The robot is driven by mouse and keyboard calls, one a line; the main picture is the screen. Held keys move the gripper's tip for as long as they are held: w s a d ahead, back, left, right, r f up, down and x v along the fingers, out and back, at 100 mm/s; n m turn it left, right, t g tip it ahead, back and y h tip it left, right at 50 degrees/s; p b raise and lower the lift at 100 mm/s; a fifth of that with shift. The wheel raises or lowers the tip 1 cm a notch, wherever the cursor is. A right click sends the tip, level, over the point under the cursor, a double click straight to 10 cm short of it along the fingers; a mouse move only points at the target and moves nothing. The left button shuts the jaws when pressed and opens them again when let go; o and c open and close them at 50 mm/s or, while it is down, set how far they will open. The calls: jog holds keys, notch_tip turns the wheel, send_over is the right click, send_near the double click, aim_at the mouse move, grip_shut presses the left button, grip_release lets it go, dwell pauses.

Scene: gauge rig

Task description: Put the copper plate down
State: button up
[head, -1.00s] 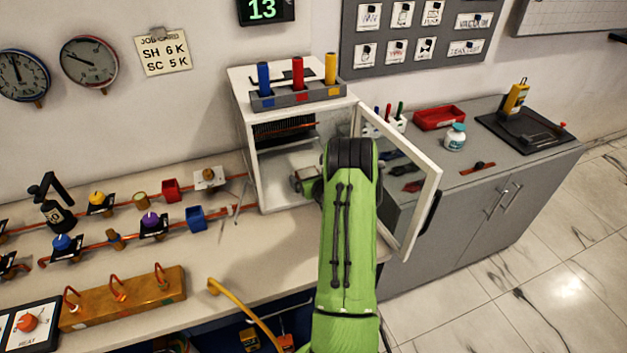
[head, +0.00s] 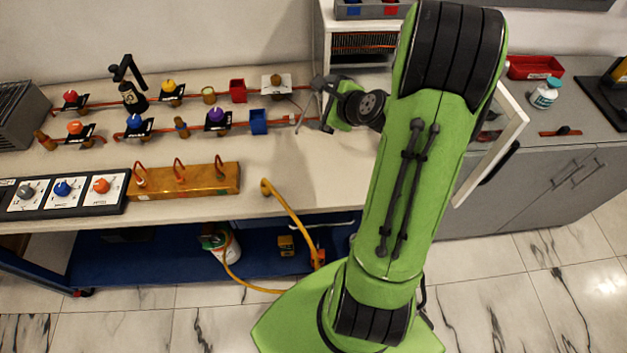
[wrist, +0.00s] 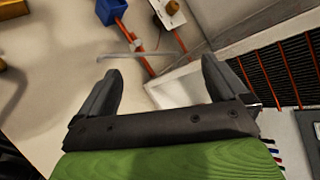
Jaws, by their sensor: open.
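My gripper (head: 325,103) is open over the bench, just left of the white open-fronted cabinet (head: 322,42). The wrist view shows its two fingers (wrist: 160,72) spread apart, with nothing held between them. I cannot make out a separate copper plate in any current view. A dark rack with copper-coloured bars (wrist: 282,68) is in the cabinet, at the right of the wrist view. It also shows in the head view (head: 362,43), partly hidden by my arm.
A brass block (head: 185,180) with hooks is at the front. The cabinet door (head: 492,150) stands open at right. Clear bench (head: 285,160) lies below my gripper.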

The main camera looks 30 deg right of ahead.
jog(key=s+a+r+n+g+y, duration=0.15)
jog(key=s+a+r+n, duration=0.25)
jog(key=a+n, duration=0.4)
jog(key=s+a+r+n+g, duration=0.2)
jog(key=s+a+r+n, duration=0.15)
jog(key=a+n, duration=0.45)
jog(key=s+a+r+n+g, duration=0.1)
jog(key=s+n, duration=0.4)
jog(key=s, duration=0.2)
jog(key=s+a+r+n+g+h, duration=0.1)
jog(key=s+a+n, duration=0.1)
jog(key=s+n, duration=0.3)
jog(key=s, duration=0.3)
jog(key=shift+s+a+r, duration=0.15)
jog(key=shift+s+a, duration=0.1)
jog(key=shift+s, duration=0.05)
